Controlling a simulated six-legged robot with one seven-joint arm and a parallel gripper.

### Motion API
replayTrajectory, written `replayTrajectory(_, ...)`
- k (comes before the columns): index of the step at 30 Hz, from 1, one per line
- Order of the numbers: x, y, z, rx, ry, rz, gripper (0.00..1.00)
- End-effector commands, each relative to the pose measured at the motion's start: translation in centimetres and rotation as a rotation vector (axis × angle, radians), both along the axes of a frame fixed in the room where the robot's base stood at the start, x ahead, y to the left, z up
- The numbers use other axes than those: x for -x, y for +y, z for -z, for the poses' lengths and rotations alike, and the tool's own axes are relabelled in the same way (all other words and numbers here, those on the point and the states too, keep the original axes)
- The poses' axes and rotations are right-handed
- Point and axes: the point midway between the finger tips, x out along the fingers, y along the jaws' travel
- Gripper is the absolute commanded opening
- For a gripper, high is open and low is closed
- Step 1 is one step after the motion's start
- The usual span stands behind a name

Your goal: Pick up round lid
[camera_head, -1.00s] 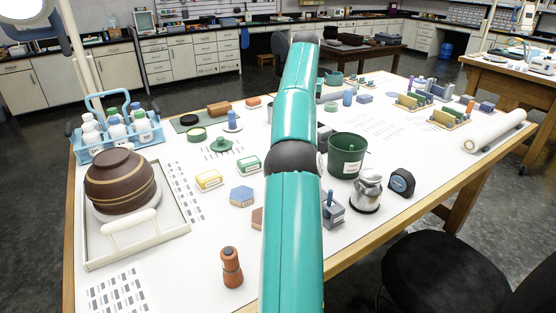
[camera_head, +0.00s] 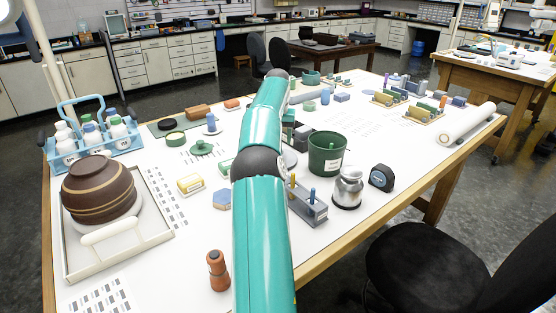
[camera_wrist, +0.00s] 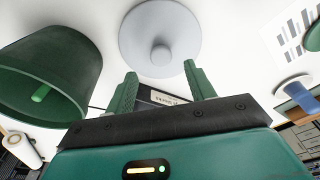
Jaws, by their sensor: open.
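A pale grey round lid (camera_wrist: 150,55) with a small centre knob lies flat on the white table in the wrist view. In the head view its edge (camera_head: 290,158) shows just right of my arm, which hides the rest. My gripper (camera_wrist: 160,70) is open, its two green fingers apart with nothing held between them. The fingertips point toward the lid's near edge, and I cannot tell the height gap. A smaller green round lid with a knob (camera_head: 203,148) lies further left on the table.
A dark green pot (camera_head: 327,155) stands close to the grey lid and fills the left of the wrist view (camera_wrist: 45,75). A grey block with pegs (camera_head: 308,205), a metal jar (camera_head: 348,188) and a tape measure (camera_head: 381,178) stand nearby. A tray with a brown bowl (camera_head: 98,187) is left.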

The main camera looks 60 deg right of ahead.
Motion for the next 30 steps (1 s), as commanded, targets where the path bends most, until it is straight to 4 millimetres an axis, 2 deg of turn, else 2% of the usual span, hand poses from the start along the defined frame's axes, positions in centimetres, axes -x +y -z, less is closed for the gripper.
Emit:
replayTrajectory(12,-0.6,-0.5,4.9,-0.002,0.002,-0.001,0.54)
replayTrajectory(19,-0.6,-0.6,5.1,0.0,0.0,-0.002,0.54)
replayTrajectory(20,-0.6,-0.6,5.1,0.0,0.0,-0.002,0.5)
replayTrajectory(27,-0.6,-0.6,5.1,0.0,0.0,-0.001,0.03)
replayTrajectory(28,-0.6,-0.6,5.1,0.0,0.0,-0.001,0.0)
replayTrajectory(30,-0.6,-0.6,5.1,0.0,0.0,-0.001,0.0)
